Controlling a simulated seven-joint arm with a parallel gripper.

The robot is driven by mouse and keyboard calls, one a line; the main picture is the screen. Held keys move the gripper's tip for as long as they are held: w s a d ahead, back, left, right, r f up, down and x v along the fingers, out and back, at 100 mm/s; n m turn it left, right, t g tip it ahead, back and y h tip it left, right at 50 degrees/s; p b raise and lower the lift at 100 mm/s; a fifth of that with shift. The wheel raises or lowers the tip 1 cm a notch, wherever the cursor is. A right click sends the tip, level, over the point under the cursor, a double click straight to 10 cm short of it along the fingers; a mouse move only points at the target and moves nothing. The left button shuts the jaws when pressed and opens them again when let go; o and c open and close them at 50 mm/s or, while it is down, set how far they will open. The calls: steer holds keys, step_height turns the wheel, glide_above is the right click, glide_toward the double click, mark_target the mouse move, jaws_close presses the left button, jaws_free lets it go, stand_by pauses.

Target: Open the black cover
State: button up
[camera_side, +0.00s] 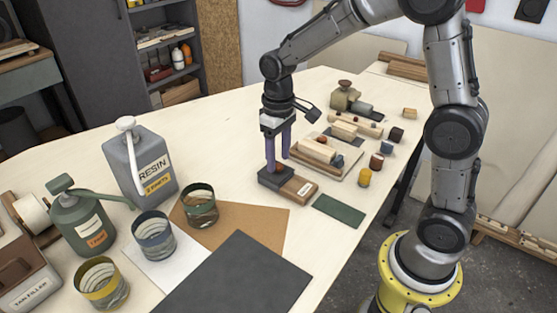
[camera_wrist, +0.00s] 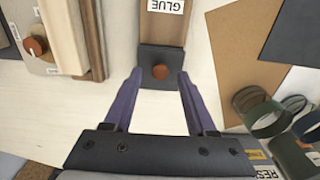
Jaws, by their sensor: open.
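The black cover (camera_side: 272,181) lies over one end of a small wooden box (camera_side: 300,189) on the table. The box carries a GLUE label in the wrist view. The cover (camera_wrist: 150,55) has a round orange-brown knob (camera_wrist: 160,72), which also shows between my fingers in the side view. My gripper (camera_side: 278,162) points down at the cover with its purple fingers apart. In the wrist view my gripper (camera_wrist: 159,76) is open, with one fingertip on each side of the knob and a gap on both sides. Whether the fingertips touch the cover cannot be told.
A wooden tray of blocks (camera_side: 338,167) stands close behind the box. A green mat (camera_side: 338,211) lies to the right. Brown card (camera_side: 250,228), a dark sheet (camera_side: 240,280), several cans and a resin container (camera_side: 140,165) stand left and in front.

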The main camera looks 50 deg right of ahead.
steer(key=shift+f, duration=0.85)
steer(key=shift+c, duration=0.2)
jaws_close()
stand_by(0.7)
